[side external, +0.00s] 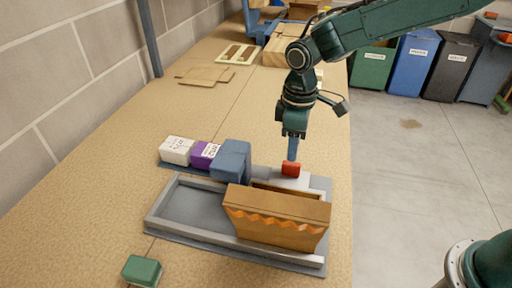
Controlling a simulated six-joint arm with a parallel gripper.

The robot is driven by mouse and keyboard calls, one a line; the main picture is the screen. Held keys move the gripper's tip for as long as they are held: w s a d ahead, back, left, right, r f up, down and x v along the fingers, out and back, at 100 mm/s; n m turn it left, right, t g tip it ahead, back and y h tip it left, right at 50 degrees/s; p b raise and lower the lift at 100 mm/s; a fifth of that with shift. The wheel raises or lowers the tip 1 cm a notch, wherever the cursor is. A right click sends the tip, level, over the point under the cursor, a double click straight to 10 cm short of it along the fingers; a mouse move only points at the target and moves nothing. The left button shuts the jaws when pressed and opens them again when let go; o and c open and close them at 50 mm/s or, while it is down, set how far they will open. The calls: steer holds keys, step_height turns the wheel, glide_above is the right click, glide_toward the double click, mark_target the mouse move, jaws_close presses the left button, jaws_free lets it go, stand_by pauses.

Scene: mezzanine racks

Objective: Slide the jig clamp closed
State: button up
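A grey jig (168,207) with raised rails lies on the tan bench. A brown box (275,216) with an orange zigzag stands upright in its right part, against the front rail. A red block (291,168), perhaps the clamp's knob, sits on a light grey piece (283,181) behind the box. I cannot tell how far the clamp is closed. My gripper (292,155) points down just above or touching the red block. Its fingers overlap in this view, so the gap between them is hidden.
A blue block (231,160), a purple block (204,154) and a white block (177,150) stand in a row behind the jig. A green block (142,270) lies at front left. Flat boards (206,75) lie farther back. The bench's left side is clear.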

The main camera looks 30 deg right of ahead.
mark_target(289, 179)
steer(key=shift+f, duration=3.2)
